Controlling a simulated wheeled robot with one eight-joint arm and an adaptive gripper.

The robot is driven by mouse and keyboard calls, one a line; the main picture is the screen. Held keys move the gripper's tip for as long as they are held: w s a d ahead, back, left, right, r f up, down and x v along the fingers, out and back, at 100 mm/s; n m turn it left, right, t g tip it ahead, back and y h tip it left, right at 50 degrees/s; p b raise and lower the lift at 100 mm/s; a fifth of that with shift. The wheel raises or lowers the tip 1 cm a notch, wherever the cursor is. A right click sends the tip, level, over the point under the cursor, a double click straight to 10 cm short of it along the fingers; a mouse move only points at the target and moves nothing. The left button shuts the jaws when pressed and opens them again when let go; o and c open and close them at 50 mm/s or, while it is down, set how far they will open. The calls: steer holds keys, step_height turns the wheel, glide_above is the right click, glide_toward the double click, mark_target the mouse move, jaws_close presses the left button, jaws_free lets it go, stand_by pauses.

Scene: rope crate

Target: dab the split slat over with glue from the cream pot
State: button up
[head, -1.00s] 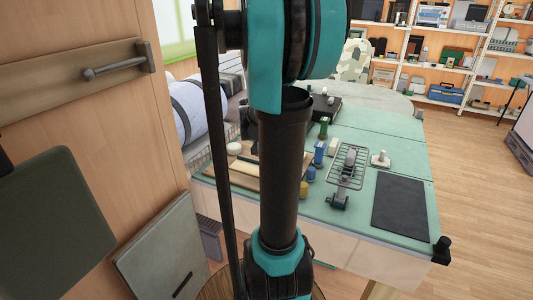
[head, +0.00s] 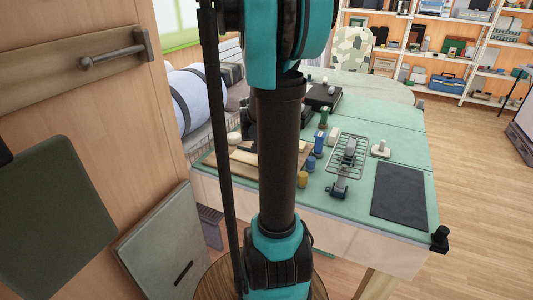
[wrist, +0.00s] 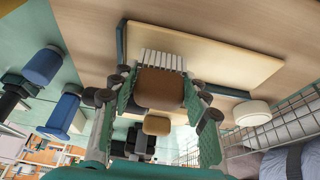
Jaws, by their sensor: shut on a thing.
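My gripper (wrist: 160,98) is shut on a brush (wrist: 160,88) with a brown block body and pale bristles in the wrist view. The bristles point toward a pale wooden slat (wrist: 205,58) on the workbench; I cannot tell whether they touch it. No split is clear on the slat. A round cream pot (wrist: 252,113) stands beside the slat, right of my gripper in the wrist view. In the head view the cream pot (head: 234,138) is at the back left of the brown board (head: 296,160). My arm hides the gripper and much of the board there.
A wire basket (wrist: 285,125) with a roll borders the left side.

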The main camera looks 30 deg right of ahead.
steer(key=shift+f, duration=0.5)
stand_by(0.3)
steer(key=shift+w, duration=0.1)
steer(key=shift+w+a+r, duration=0.15)
steer(key=shift+w+a, duration=0.95)
steer(key=shift+w, duration=0.25)
steer(key=shift+w+a, duration=1.15)
steer(key=shift+w, duration=0.3)
steer(key=shift+s+d, duration=0.15)
steer(key=shift+s, duration=0.1)
